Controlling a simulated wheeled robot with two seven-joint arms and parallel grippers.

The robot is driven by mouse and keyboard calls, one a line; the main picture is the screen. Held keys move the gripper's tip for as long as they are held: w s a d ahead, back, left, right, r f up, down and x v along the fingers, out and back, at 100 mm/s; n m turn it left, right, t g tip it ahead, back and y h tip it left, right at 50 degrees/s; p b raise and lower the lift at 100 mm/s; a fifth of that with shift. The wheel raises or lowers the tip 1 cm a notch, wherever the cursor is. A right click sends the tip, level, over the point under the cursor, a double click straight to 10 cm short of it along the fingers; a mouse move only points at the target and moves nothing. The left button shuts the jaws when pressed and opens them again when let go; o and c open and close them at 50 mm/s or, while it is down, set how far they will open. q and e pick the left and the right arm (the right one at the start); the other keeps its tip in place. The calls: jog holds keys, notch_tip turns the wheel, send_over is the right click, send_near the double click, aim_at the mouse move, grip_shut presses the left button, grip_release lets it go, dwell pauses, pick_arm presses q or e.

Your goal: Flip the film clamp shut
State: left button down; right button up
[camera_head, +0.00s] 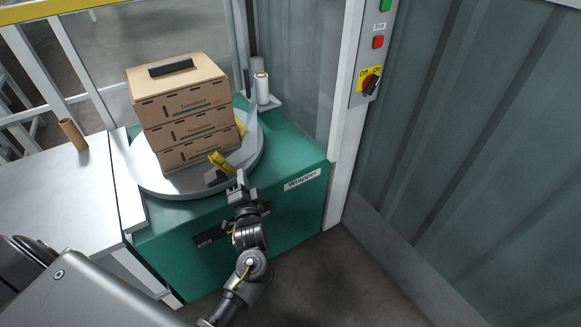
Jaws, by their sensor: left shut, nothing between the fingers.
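The film clamp (222,163) is a yellow lever on a dark base at the front edge of the grey round turntable (160,185). Its lever slants up toward the left, and I cannot tell for sure whether it is fully open. My left gripper (240,179) is shut and empty, just right of and in front of the clamp, close to the turntable's rim. I cannot tell whether it touches the clamp. My right gripper is not in view.
Stacked tomato cartons (190,112) stand on the turntable, with a black object (171,68) on top. The green wrapper base (285,215) is below. A white film roll (262,88) stands behind. A cardboard tube (73,134) stands on the left table (55,195). A switch panel (372,60) is at right.

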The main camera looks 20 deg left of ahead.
aim_at(221, 165)
pick_arm(q)
jog(key=shift+s+a+r, duration=0.15)
jog(key=shift+a+r, duration=0.1)
jog(key=shift+r, duration=0.25)
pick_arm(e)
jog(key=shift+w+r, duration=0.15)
pick_arm(q)
jog(key=w+a, duration=0.3)
jog(key=a, duration=0.2)
jog(key=w+a, duration=0.2)
jog(key=shift+w+a, duration=0.3)
jog(key=shift+s+a, duration=0.15)
jog(key=shift+s, duration=0.05)
jog(key=shift+s+a+f, duration=0.1)
jog(key=shift+s+f, duration=0.05)
jog(key=shift+f, duration=0.05)
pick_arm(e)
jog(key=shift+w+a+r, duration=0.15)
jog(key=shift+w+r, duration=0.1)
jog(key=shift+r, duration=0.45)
pick_arm(q)
jog(key=shift+b, duration=0.3)
